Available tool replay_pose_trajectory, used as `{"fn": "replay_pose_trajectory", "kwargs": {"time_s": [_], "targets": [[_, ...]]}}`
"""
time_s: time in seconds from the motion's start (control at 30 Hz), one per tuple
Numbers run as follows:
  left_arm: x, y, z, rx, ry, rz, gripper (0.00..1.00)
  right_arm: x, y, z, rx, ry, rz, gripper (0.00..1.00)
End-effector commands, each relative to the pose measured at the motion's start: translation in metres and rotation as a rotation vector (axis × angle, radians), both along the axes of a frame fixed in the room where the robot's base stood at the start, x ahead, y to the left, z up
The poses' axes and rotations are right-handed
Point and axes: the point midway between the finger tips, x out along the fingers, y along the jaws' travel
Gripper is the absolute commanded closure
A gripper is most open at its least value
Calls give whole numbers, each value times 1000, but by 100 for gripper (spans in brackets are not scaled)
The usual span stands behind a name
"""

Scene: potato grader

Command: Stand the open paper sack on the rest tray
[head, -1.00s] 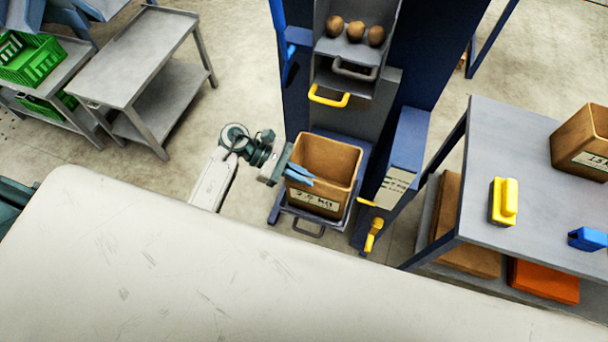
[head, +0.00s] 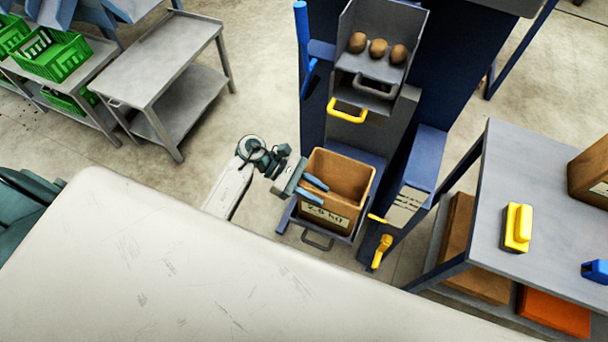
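The open brown paper sack (head: 350,170) stands upright at the foot of the blue machine, its mouth facing up and a weight label on its front. It is on the low blue rest tray (head: 287,216), which has a grey handle (head: 318,240) in front; the sack hides most of the tray. My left gripper (head: 319,190) is at the sack's left front edge, with its two blue fingers spread apart. Whether they touch the sack cannot be told. My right gripper is not in view.
Above the sack is a grey chute (head: 372,75) with potatoes and a yellow handle (head: 347,111). A yellow lever (head: 381,252) and a blue box (head: 418,170) stand close on the right. A grey table (head: 480,225) is farther right. A grey cart (head: 160,55) stands back left.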

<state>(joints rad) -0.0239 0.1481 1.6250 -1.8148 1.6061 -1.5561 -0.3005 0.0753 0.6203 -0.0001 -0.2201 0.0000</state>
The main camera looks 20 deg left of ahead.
Motion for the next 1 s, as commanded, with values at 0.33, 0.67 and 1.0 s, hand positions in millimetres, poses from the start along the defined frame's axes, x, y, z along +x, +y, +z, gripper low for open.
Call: {"fn": "replay_pose_trajectory", "kwargs": {"time_s": [0.33,0.67,1.0], "targets": [[2,53,16,7,-3,-1,73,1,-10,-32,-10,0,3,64],[3,99,38,4,-1,0,73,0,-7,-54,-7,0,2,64],[4,111,47,0,0,0,73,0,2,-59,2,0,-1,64]]}}
